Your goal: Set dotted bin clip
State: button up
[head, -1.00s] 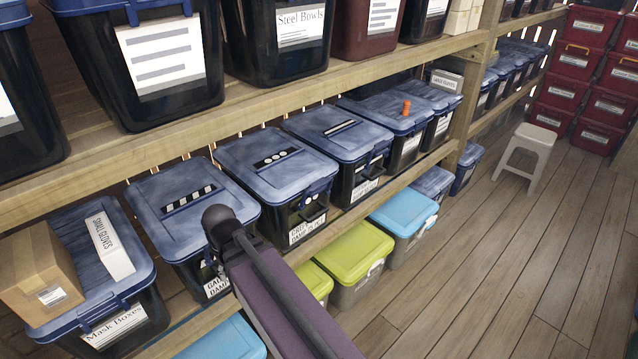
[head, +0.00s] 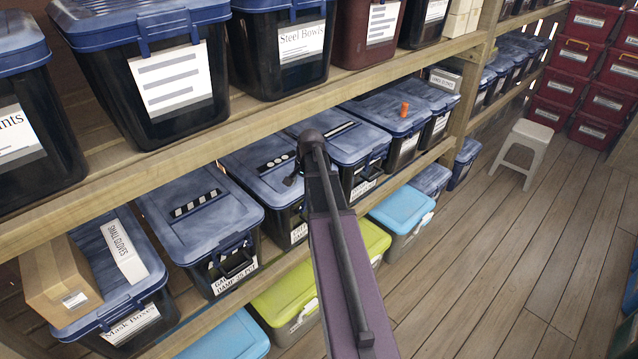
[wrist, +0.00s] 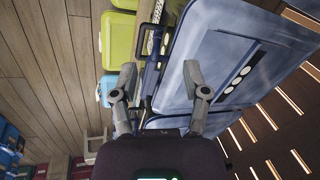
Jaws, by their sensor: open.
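The dotted bin (head: 254,188) is dark with a blue lid and stands on the middle shelf; my arm partly hides it in the head view. Its lid carries a black strip with white dots (head: 274,163), which also shows in the wrist view (wrist: 239,72). The blue front clip (wrist: 153,72) lies at the lid's edge in the wrist view, near a dark handle. I cannot tell whether the clip is fastened. My gripper (wrist: 160,75) is open, its fingers apart on either side of the clip area, with the right finger close over the lid. I cannot make out contact.
A bin with a striped strip (head: 200,215) stands to the left and one with a line-marked strip (head: 345,140) to the right. The upper shelf board (head: 190,150) runs close above the lids. Lime bins (head: 285,290) sit below.

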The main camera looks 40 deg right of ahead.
jog(key=d+r+m+p, duration=0.2)
jog(key=d+r+m, duration=0.1)
jog(key=d, duration=0.7)
jog(key=shift+s+d+t, duration=0.15)
jog(key=shift+d+t, duration=0.15)
jog(key=shift+d, duration=0.05)
jog(key=shift+f, duration=0.2)
jog(key=b+x, duration=1.3)
jog(key=shift+d+f, duration=0.15)
jog(key=shift+f, duration=0.1)
grip_shut()
